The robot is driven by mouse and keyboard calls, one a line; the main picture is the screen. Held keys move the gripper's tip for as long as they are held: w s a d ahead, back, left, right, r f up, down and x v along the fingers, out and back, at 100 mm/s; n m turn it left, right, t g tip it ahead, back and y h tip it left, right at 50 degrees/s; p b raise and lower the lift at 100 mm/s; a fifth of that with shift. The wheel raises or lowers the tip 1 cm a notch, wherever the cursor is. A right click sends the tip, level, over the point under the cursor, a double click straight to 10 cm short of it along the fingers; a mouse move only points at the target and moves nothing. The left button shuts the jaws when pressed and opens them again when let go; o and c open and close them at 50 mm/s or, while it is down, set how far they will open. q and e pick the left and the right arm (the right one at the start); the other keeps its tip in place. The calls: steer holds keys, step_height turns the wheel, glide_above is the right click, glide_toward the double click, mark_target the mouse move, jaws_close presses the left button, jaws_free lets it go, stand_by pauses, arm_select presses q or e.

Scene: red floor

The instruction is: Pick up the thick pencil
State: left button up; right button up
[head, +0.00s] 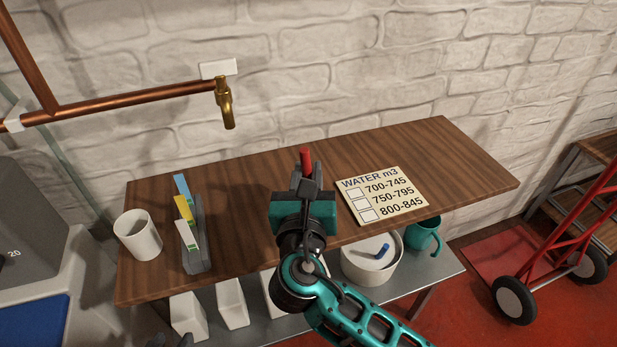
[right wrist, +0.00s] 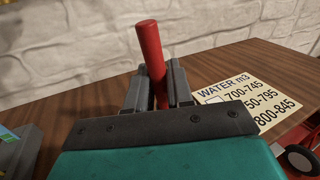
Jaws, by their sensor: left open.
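The thick pencil looks like a red cylinder (head: 306,157). It points up between the fingers of my right gripper (head: 308,180), over the middle of the wooden shelf top (head: 250,190). In the right wrist view the red pencil (right wrist: 151,55) leans slightly, with a finger of my right gripper (right wrist: 157,88) close against each side. Its lower end is hidden behind the gripper, so I cannot tell whether it touches the wood. The dark tips of my left gripper (head: 172,341) show at the bottom edge of the head view, open and empty, below the shelf.
A white mug (head: 138,235) and a rack of coloured cards (head: 196,248) stand at left. A WATER m3 sign (head: 383,196) lies right of my right gripper. A brass tap (head: 225,105) hangs above. The lower shelf holds a white round container (head: 365,268) and a teal mug (head: 424,236).

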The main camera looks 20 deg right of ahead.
mark_target(308, 149)
arm_select(q)
steer(key=shift+s+f, duration=0.1)
steer(key=shift+f, duration=0.1)
arm_select(e)
jaws_close()
step_height(308, 149, up, 8)
steer(key=p, duration=0.3)
steer(key=shift+f, duration=0.1)
arm_select(q)
steer(key=shift+y, duration=0.5)
steer(key=a+r+p, duration=0.1)
steer(key=p, duration=0.1)
steer(key=s+a+r+p, duration=0.1)
steer(key=r+p, duration=0.1)
steer(key=shift+s+a+r, duration=0.2)
steer(key=shift+a+r, duration=0.1)
steer(key=shift+a, duration=0.05)
arm_select(e)
step_height(308, 149, up, 12)
